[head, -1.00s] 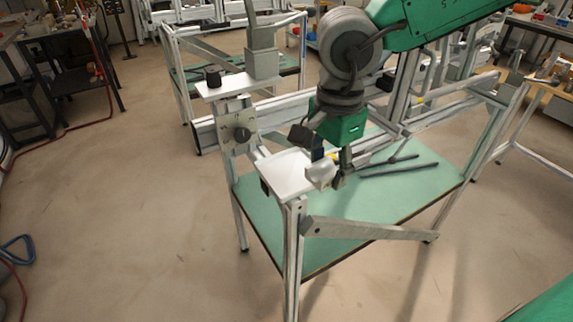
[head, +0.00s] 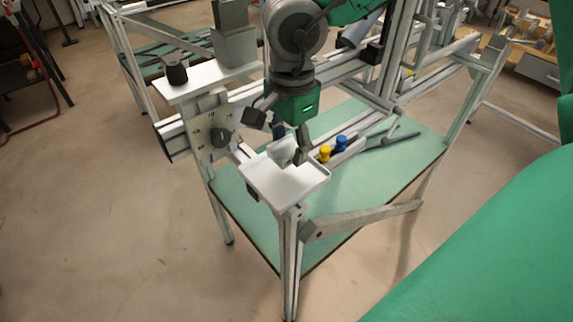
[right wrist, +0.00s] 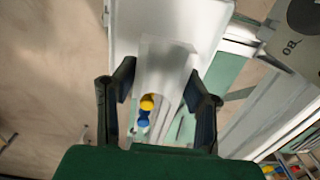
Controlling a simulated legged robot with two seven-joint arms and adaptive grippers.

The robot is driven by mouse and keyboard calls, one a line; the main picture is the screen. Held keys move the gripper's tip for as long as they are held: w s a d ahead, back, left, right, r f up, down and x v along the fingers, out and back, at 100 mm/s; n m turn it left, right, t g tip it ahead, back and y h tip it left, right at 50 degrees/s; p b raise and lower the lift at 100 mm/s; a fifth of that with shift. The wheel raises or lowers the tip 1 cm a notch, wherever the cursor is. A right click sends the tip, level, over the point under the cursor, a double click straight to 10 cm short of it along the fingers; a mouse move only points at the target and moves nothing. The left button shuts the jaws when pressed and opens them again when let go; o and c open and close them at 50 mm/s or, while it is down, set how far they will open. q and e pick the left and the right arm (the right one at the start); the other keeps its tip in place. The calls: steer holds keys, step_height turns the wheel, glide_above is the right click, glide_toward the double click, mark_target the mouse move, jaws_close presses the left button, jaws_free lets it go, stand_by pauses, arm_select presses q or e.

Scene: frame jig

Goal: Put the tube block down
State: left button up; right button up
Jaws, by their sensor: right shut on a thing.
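My right gripper (head: 283,142) is at the white tray (head: 290,190) on the near frame corner. It is shut on the tube block (head: 284,157), a pale grey piece partly hidden by the fingers. In the right wrist view the pale, translucent-looking block (right wrist: 165,65) lies between the two dark fingers (right wrist: 160,90), with the tray (right wrist: 125,25) beyond it. The block is over the tray's far part; I cannot tell whether it touches. My left gripper is not in view.
A yellow cap (head: 325,153) and a blue cap (head: 341,143) show just right of the tray; what carries them is unclear. Dark bars lie on the green table (head: 350,185).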

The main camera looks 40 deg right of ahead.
mark_target(289, 172)
step_height(289, 172, down, 5)
steer(key=shift+w+f+b, duration=0.1)
steer(key=shift+w+b, duration=0.05)
steer(key=shift+b, duration=0.5)
steer(key=shift+a, duration=0.1)
steer(key=o, duration=1.2)
